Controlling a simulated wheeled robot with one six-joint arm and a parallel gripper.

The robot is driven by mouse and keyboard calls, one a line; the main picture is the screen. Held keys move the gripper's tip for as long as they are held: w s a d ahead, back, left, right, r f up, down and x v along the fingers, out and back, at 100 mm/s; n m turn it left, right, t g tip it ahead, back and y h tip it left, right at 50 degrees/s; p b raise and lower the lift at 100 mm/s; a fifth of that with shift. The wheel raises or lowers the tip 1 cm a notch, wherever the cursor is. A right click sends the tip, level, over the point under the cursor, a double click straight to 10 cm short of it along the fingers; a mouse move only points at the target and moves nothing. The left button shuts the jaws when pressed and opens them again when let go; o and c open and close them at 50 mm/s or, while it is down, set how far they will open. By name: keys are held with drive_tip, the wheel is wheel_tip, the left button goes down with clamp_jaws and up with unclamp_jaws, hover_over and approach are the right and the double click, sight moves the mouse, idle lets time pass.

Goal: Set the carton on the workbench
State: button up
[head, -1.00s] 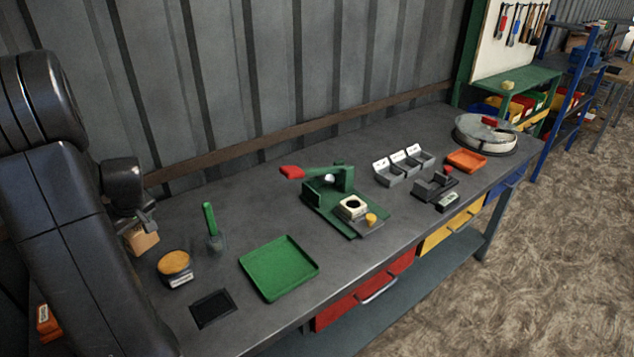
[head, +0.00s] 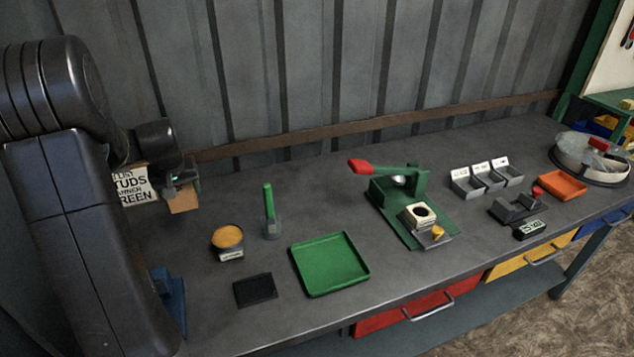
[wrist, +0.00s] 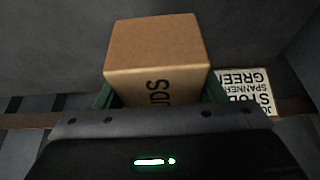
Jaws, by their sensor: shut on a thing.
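In the head view the carton (head: 183,199) hangs below my gripper (head: 184,180) at the left, in front of the wall and over the back left of the workbench. My gripper is shut on it. The workbench (head: 330,195) is a long dark grey bench along a corrugated wall. My arm hides its left end.
A round tub with an orange-yellow top (head: 228,240), a green-handled tool (head: 269,212), a black pad (head: 255,290) and a green tray (head: 330,264) stand on the left part. A green press (head: 410,205) stands mid-bench. A white printed card (head: 133,186) shows behind my arm.

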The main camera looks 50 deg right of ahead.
sight(182, 195)
drive_tip(key=shift+s+d, duration=0.1)
drive_tip(key=shift+d, duration=0.2)
drive_tip(key=shift+f+p, duration=0.65)
drive_tip(key=shift+f, duration=4.3)
drive_tip(key=shift+f, duration=0.2)
drive_tip(key=o, duration=1.4)
drive_tip(key=shift+c, duration=0.2)
drive_tip(key=shift+r, duration=0.1)
drive_tip(key=b+v, duration=0.1)
drive_tip(key=v, duration=1.1)
drive_tip(key=shift+a+r, duration=0.1)
drive_tip(key=shift+a, duration=0.05)
